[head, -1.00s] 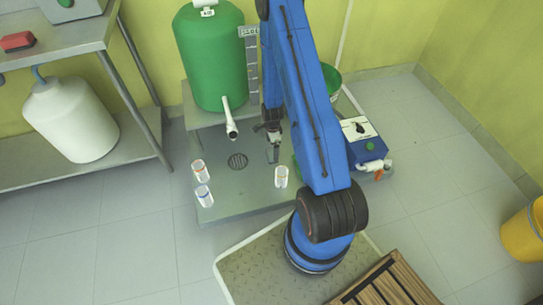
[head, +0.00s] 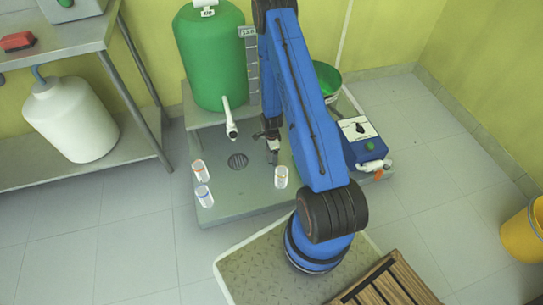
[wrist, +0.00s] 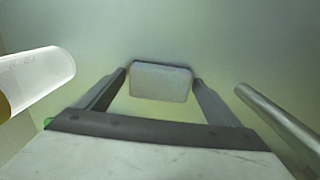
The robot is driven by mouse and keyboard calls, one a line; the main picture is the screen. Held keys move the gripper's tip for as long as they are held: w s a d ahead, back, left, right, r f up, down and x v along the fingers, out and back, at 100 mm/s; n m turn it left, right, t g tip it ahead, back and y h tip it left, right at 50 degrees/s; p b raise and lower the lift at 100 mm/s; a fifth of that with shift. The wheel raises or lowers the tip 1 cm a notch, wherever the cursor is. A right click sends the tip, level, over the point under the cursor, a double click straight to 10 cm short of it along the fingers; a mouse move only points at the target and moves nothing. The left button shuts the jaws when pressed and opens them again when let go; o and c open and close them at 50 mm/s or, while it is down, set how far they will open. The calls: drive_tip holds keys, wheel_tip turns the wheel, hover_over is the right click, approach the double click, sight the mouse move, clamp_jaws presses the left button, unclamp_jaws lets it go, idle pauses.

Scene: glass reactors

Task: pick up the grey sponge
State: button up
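The grey sponge (wrist: 160,82) shows in the wrist view as a small pale rounded block. It lies between the tips of my gripper (wrist: 161,76), with one finger on each side. The fingers stand apart, and the sponge nearly fills the width between them. Any gap at its sides is very thin, and I see no clear sign of the fingers pressing on it. In the head view my gripper (head: 272,158) points down low over the grey metal platform (head: 235,190), right of the round drain. The sponge cannot be made out there.
A clear cup with an orange mark (head: 281,178) stands close to my gripper. Two more cups (head: 200,172) (head: 204,196) stand at the platform's left. A white spout (head: 231,130) comes from the green tank (head: 210,60). A blue box (head: 363,145) sits at the right.

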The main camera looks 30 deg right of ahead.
drive_tip(key=c, duration=0.9)
drive_tip(key=shift+r, duration=5)
